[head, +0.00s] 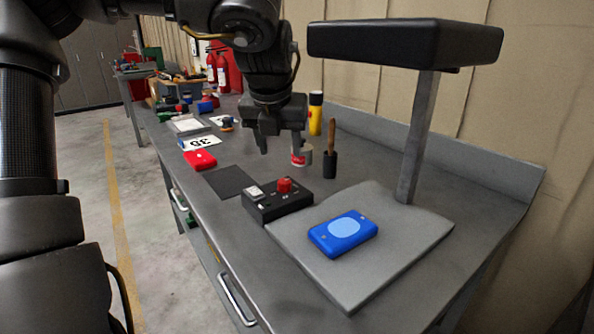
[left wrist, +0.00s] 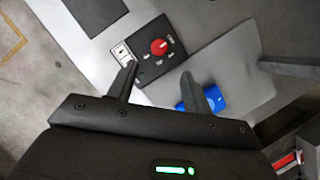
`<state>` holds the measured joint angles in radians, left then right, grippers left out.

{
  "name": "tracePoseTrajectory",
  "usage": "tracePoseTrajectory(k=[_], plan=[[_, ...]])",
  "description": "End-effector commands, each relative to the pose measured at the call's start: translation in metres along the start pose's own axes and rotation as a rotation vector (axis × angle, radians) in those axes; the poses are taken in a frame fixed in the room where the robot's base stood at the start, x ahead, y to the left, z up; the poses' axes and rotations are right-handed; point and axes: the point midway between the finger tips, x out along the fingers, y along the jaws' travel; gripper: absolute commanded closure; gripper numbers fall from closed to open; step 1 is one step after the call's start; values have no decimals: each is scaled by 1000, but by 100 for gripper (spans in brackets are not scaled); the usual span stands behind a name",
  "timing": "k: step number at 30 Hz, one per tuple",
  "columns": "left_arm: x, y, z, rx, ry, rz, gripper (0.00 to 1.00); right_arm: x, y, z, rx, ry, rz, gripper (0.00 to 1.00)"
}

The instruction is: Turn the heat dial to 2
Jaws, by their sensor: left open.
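The heat dial (head: 285,184) is a red knob on top of a black control box (head: 268,211) on the grey bench. In the left wrist view the red dial (left wrist: 159,47) shows with small white marks around it, too small to read. A white switch (left wrist: 122,53) sits beside it on the box. My left gripper (head: 280,146) is open and empty, above and behind the box, apart from the dial. Its two fingers (left wrist: 162,80) also show in the left wrist view, with the dial beyond the gap between them. My right gripper is not in view.
A heat press with a grey base plate (head: 300,262) and raised black head (head: 400,42) stands right of the box. A brush (head: 331,140), tape roll (head: 302,155), yellow bottle (head: 315,118) and red item (head: 200,160) stand nearby.

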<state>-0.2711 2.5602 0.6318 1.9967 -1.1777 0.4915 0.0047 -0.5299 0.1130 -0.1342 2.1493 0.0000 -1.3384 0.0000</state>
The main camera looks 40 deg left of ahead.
Motion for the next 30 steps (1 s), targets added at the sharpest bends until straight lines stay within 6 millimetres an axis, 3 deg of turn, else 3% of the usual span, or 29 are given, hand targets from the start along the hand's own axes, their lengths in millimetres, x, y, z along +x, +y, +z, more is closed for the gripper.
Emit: tracePoseTrajectory(k=[8,21,30], plan=[[12,-1,0,3,1,0,50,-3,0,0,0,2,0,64],[88,0,-1,-1,1,1,50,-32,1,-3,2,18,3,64],[108,0,0,-1,0,0,50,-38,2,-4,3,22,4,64]])
